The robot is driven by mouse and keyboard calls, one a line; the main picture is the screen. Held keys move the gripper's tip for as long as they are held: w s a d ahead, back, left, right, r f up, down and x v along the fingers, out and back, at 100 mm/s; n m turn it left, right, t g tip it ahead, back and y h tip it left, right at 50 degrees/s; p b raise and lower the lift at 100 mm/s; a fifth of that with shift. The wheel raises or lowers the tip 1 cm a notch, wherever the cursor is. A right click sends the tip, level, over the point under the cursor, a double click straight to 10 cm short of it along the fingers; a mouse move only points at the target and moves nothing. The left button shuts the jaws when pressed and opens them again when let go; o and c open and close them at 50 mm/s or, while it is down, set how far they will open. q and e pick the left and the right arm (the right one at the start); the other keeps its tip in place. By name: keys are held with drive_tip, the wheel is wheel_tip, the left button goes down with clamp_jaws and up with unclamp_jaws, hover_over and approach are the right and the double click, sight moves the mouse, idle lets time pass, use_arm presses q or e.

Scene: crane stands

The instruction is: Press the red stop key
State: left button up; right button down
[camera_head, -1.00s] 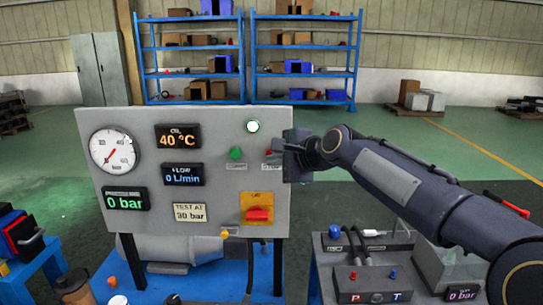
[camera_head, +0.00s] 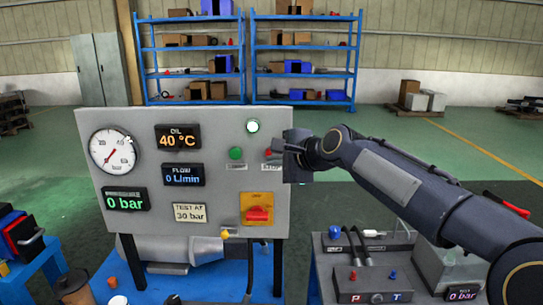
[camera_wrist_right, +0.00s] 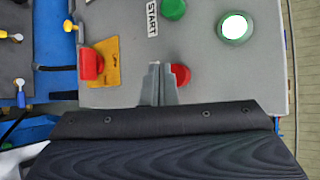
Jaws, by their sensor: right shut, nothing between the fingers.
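The red stop key (camera_head: 268,153) is on the grey control panel (camera_head: 225,205), to the right of the green start key (camera_head: 236,153). My right gripper (camera_head: 277,149) is at the panel's right side, its fingers pointing left, close by the stop key. In the right wrist view, the closed, empty fingers (camera_wrist_right: 158,72) overlap the left edge of the red key (camera_wrist_right: 180,76); I cannot tell whether they touch it. The green key (camera_wrist_right: 173,9) is also in that view. My left gripper is not in view.
A red switch on a yellow plate (camera_head: 257,208) sits below the keys. A white lamp (camera_head: 252,126) is above them. Gauge and displays fill the panel's left; the pressure display (camera_head: 125,201) reads 0 bar. A grey bench unit (camera_head: 365,285) with hoses stands below my right arm.

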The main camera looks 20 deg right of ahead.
drive_tip(key=shift+w, duration=0.1)
idle(0.6)
drive_tip(key=shift+w+d, duration=0.2)
drive_tip(key=shift+w, duration=0.1)
drive_tip(key=shift+w+d, duration=0.2)
drive_tip(key=shift+w, duration=0.25)
idle(0.6)
idle(0.4)
drive_tip(key=shift+s+a+p, duration=0.4)
drive_tip(key=shift+s, duration=0.45)
